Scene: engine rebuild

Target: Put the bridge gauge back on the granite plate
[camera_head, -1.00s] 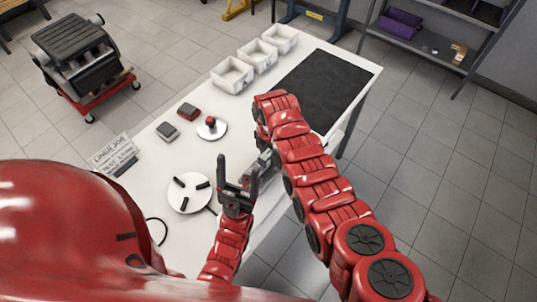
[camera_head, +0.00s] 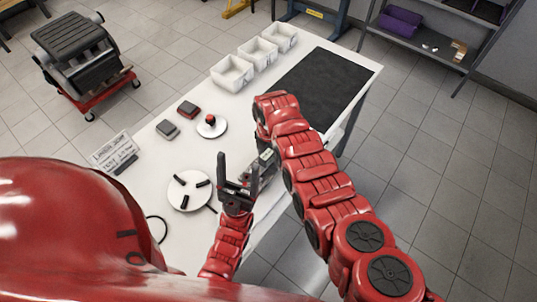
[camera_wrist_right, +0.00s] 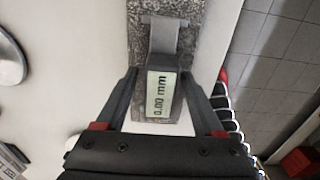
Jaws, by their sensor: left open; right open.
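The bridge gauge (camera_wrist_right: 161,95) has a dark body, a display reading 0.00 mm and a grey bar (camera_wrist_right: 172,38) at its far end. In the right wrist view it sits over the speckled grey granite plate (camera_wrist_right: 140,38). My right gripper (camera_wrist_right: 160,75) is open, its fingers on either side of the gauge's display body. I cannot tell whether they touch it. In the head view the gauge's pale display (camera_head: 268,155) shows beside my right arm, which hides the right gripper. My left gripper (camera_head: 237,172) is open and empty, pointing up just left of the gauge.
A white disc with black pieces (camera_head: 189,204) lies left of my left gripper. A small plate with a red-topped piece (camera_head: 211,127), two small blocks (camera_head: 168,129), white bins (camera_head: 231,86) and a black mat (camera_head: 318,95) are farther along the white table (camera_head: 150,150). The table's right edge is close.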

